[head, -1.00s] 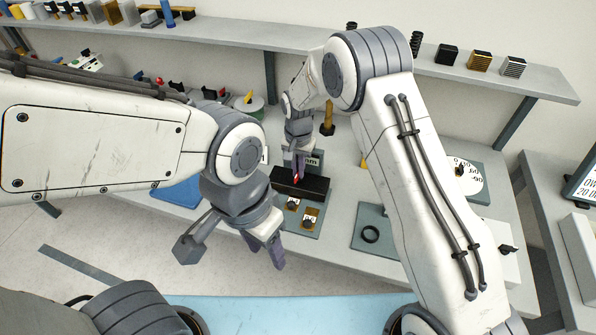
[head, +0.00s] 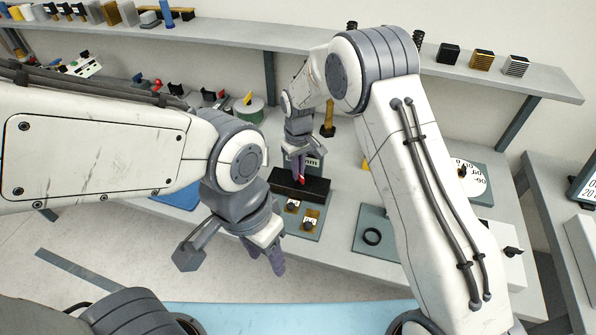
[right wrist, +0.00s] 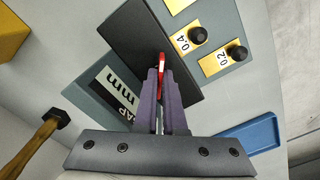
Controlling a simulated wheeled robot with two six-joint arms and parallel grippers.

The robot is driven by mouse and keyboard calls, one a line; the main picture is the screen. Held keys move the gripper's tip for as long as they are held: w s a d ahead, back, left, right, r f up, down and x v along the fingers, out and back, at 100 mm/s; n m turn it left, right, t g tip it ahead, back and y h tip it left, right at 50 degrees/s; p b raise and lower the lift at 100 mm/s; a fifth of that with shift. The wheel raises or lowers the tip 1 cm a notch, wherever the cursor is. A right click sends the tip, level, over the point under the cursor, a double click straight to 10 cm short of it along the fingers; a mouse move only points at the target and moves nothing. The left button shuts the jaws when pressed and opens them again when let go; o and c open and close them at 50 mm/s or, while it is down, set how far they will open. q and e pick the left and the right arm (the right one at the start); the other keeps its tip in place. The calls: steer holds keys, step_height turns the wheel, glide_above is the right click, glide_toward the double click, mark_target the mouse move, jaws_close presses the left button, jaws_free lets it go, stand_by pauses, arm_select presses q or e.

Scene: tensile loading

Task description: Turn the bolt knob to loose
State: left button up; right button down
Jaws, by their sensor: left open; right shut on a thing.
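In the head view, my right gripper (head: 299,172) points down over a long black block (head: 318,186) on the bench. Its purple fingers are shut on a small red piece (head: 302,180). In the right wrist view the red piece (right wrist: 161,61) shows between the fingertips at the black block (right wrist: 135,38); most of it is hidden. I cannot tell whether it is the bolt knob, and no loose mark is readable. A black knob (head: 509,252) sits on a white box at the right. My left gripper (head: 266,258) is open and empty in front of the bench.
Two black knobs on yellow plates, 0.4 (right wrist: 197,35) and 0.2 (right wrist: 237,52), are beside the block. A GAP mm sign (right wrist: 118,98) and a yellow-handled tool (head: 328,118) stand near. Shelf above.

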steer(key=n, duration=0.4)
steer(key=shift+w+r, duration=0.1)
steer(key=shift+n+b, duration=0.35)
steer(key=shift+n, duration=1.45)
steer(key=c, duration=1)
jaws_free()
step_height(320, 180, up, 10)
steer(key=b, duration=0.2)
steer(key=shift+r, duration=0.25)
